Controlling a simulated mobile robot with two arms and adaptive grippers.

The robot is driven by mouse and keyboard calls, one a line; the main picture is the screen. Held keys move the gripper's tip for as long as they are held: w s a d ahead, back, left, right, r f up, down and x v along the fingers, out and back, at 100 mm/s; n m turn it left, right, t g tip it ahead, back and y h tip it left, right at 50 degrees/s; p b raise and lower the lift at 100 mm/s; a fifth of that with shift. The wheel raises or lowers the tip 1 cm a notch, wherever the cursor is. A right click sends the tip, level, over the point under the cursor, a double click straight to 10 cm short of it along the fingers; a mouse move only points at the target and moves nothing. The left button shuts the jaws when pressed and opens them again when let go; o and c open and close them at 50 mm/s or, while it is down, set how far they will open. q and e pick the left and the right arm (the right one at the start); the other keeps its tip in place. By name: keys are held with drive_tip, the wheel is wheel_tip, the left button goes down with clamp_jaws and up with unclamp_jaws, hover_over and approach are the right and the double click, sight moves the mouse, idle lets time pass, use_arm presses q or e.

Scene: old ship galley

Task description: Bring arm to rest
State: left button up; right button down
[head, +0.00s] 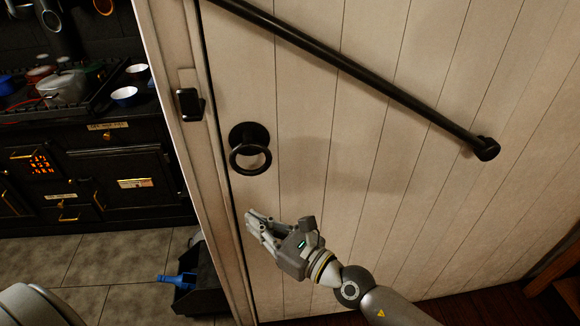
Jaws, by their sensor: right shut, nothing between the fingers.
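My right gripper (252,221) is in the middle of the head view, its arm coming in from the lower right. Its fingers are shut with nothing between them. They point left, in front of a pale plank door (400,170), below a black ring handle (250,155). The gripper is apart from the ring. I cannot tell whether the fingertips touch the door. My left gripper is not in view.
A long black bar (370,82) crosses the door diagonally. A black latch (189,103) sits on the frame. At left stands a black stove (120,175) with pots and bowls. A dark bin with a blue-handled tool (176,281) is on the tiled floor. A wooden piece (555,270) stands at lower right.

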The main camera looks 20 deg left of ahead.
drive_tip(key=w+d+f+m+t+h, duration=0.35)
drive_tip(key=w+d+f+m, duration=0.25)
drive_tip(key=f+m, duration=0.35)
drive_tip(key=w+d+f+m+t+h, duration=0.35)
drive_tip(key=w+d+f+m, duration=0.35)
drive_tip(key=m, duration=0.3)
drive_tip(key=s+d+f+m+g+h, duration=0.1)
drive_tip(key=s+d+f+m+h, duration=0.2)
drive_tip(key=d+f+m, duration=0.55)
drive_tip(key=s+d+f+m+h, duration=0.25)
drive_tip(key=d+f, duration=0.35)
drive_tip(key=f, duration=0.6)
drive_tip(key=s+d+f+m+g+h, duration=0.4)
drive_tip(key=s+d+f+m, duration=0.7)
drive_tip(key=s+f, duration=0.5)
drive_tip(key=s+d+f+m+g, duration=0.1)
drive_tip(key=s+d+f+m, duration=0.1)
drive_tip(key=s, duration=0.6)
drive_tip(key=s+d+f+m+g, duration=0.2)
drive_tip(key=s+d+m, duration=0.1)
drive_tip(key=s, duration=0.6)
drive_tip(key=s+d+f+m+g+h, duration=0.1)
drive_tip(key=s+d, duration=0.3)
drive_tip(key=s, duration=0.5)
drive_tip(key=shift+d+f+m+g, duration=0.2)
drive_tip(key=shift+f+m+g, duration=0.3)
drive_tip(key=shift+m, duration=0.25)
